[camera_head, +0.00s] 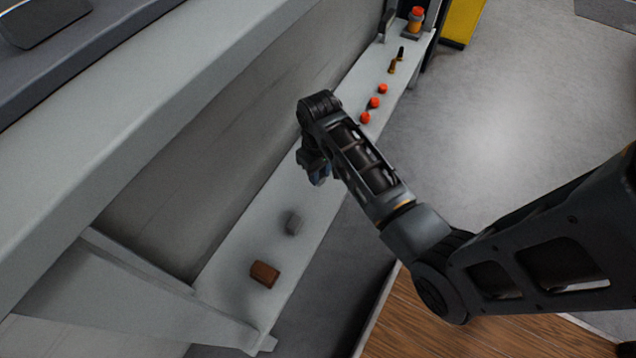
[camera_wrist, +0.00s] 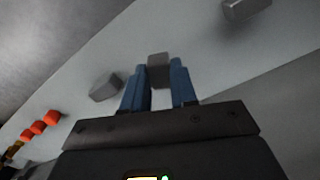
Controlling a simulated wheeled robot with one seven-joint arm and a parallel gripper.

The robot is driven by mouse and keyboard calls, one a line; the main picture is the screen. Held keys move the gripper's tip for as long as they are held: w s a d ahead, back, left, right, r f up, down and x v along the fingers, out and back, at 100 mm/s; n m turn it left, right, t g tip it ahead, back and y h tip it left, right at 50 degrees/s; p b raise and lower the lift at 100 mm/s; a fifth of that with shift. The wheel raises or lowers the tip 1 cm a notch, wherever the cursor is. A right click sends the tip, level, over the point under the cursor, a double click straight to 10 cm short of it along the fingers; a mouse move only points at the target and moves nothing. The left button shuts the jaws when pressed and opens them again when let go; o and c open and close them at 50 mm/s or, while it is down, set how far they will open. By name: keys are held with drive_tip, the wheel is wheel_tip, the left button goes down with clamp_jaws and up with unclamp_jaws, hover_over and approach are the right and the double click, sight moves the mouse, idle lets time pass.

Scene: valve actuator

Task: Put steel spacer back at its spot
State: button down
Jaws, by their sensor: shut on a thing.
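My gripper (camera_head: 317,175) is over the long pale shelf (camera_head: 240,247), with its fingers pointing down. In the wrist view, its two blue fingers (camera_wrist: 159,72) are shut on a small grey block (camera_wrist: 158,62), which looks like the steel spacer. In the head view my wrist and fingers hide this block. I cannot tell whether it touches the shelf. A grey piece (camera_wrist: 104,88) lies left of the fingers in the wrist view. Another grey block (camera_head: 294,222) lies on the shelf nearer the front end; it is probably the block at the wrist view's upper right (camera_wrist: 245,8).
A brown block (camera_head: 265,273) lies near the shelf's front end. Several red-orange caps (camera_head: 374,102) stand in a row beyond my gripper, with a brass part (camera_head: 392,67) farther on. A wall runs along the shelf's left side. Bare shelf shows between my gripper and the grey block.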

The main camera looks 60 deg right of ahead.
drive_tip(key=shift+w+a+f+b, duration=0.1)
drive_tip(key=shift+f+b, duration=0.85)
drive_tip(key=shift+f, duration=1.1)
drive_tip(key=shift+f, duration=0.1)
drive_tip(key=c, duration=0.9)
unclamp_jaws()
wheel_tip(320, 180, up, 12)
drive_tip(key=p, duration=0.4)
